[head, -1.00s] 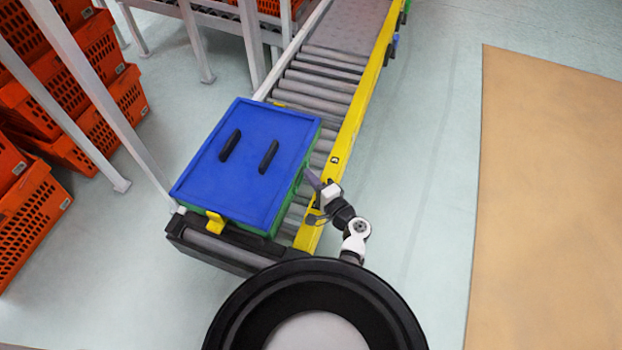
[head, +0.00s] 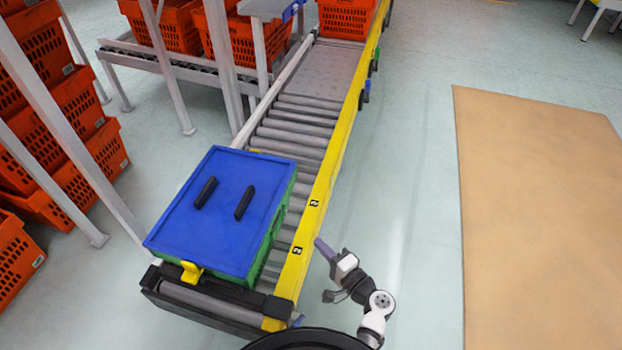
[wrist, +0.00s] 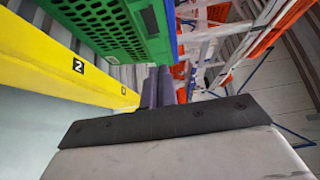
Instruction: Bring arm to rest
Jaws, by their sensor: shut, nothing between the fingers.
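My gripper (head: 325,248) is at the lower middle of the head view, over the floor just right of the conveyor's yellow side rail (head: 318,205). Its fingers are together with nothing between them. In the wrist view the closed fingers (wrist: 157,86) point forward, with the yellow rail (wrist: 60,70) on the left and the green tote (wrist: 110,25) above. The green tote (head: 268,245) has a blue lid (head: 222,212) with two dark handles and sits on the near end of the roller conveyor. My gripper is apart from the tote and the rail.
Orange totes (head: 75,145) are stacked at the left behind white posts. More orange totes (head: 345,20) stand at the back on the conveyor line. A tan floor panel (head: 540,200) lies at the right. The floor between rail and panel is clear.

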